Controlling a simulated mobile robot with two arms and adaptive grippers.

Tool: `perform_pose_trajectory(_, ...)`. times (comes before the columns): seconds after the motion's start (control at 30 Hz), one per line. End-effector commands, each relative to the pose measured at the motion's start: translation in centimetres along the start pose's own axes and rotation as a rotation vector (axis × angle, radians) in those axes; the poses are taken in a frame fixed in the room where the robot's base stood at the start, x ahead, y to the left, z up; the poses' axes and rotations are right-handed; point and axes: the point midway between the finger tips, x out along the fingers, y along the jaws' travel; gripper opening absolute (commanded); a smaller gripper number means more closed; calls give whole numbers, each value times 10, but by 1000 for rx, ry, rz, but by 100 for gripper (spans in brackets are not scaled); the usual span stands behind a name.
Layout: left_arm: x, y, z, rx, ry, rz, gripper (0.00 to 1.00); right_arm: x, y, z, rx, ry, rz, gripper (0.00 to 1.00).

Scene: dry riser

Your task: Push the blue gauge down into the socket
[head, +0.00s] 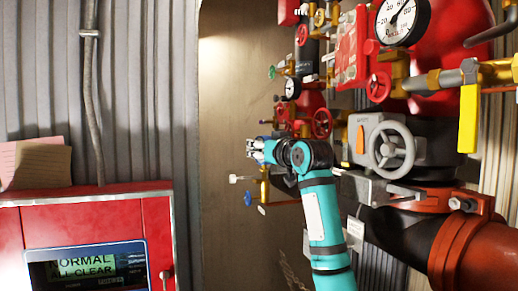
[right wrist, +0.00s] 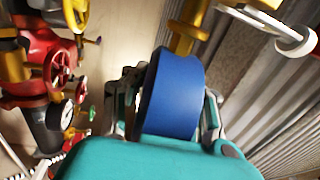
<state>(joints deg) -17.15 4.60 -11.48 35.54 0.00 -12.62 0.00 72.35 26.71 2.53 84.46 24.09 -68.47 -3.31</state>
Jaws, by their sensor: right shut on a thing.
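The blue gauge (right wrist: 172,95) shows in the right wrist view as a thick blue round body, seen from its side. My right gripper (right wrist: 168,112) is shut on it, with a finger at each side. A brass-yellow fitting (right wrist: 188,28) shows just past the gauge; I cannot tell whether the two touch. I cannot identify the socket with certainty. My left gripper is not in view.
Below my gripper is a brass pipe with a blue handle (head: 248,198). Red and brass valves (head: 322,122), a grey handwheel (head: 390,150) and a large white dial (head: 402,18) crowd the right. A red panel (head: 100,198) with a screen stands lower left.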

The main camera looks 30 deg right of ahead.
Motion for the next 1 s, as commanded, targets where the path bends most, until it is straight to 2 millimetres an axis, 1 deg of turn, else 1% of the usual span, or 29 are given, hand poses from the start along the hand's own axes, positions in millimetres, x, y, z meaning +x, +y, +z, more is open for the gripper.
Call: perform_pose_trajectory(1.0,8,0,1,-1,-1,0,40,0,0,12,0,1,0,0)
